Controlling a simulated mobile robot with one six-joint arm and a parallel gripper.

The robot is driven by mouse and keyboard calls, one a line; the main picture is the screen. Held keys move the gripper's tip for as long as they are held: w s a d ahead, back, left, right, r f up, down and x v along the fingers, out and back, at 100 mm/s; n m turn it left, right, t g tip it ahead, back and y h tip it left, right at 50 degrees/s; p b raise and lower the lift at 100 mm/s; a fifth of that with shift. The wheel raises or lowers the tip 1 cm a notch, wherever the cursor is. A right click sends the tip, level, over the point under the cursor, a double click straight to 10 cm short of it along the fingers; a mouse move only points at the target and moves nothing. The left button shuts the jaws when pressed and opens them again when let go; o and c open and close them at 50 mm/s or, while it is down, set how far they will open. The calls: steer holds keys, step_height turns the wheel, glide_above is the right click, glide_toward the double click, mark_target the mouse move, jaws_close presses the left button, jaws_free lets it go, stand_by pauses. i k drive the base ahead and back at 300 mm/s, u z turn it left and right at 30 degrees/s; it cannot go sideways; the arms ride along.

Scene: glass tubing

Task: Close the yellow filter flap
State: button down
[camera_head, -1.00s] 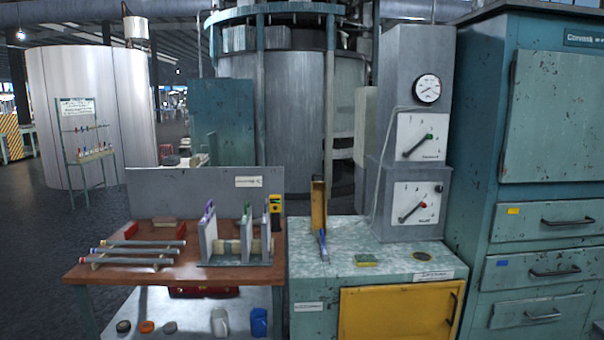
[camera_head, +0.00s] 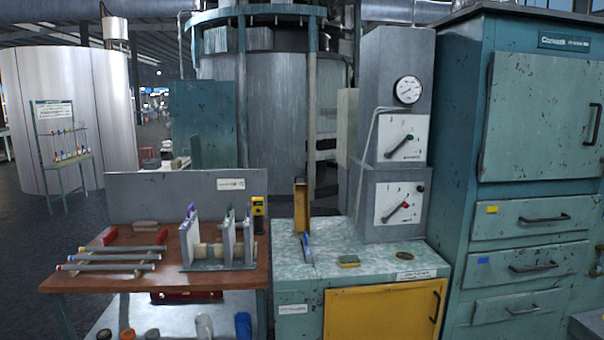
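A narrow yellow upright piece (camera_head: 301,205) stands on the speckled light-green top of a counter, near its left back edge. A slim blue and grey part (camera_head: 306,246) sits at its foot. In the counter's front is a wide yellow panel (camera_head: 375,313) with a dark handle on its right side; it looks flush with the front. I cannot tell which of these two yellow things is the filter flap. My gripper is not in view.
A grey gauge tower (camera_head: 395,150) stands behind. A wooden bench (camera_head: 170,274) with tubes is left; a teal cabinet (camera_head: 535,185) is right. Dark floor is free far left.

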mark_target(301, 191)
steer(key=z, duration=0.05)
steer(key=i, duration=0.9)
steer(key=u, duration=0.05)
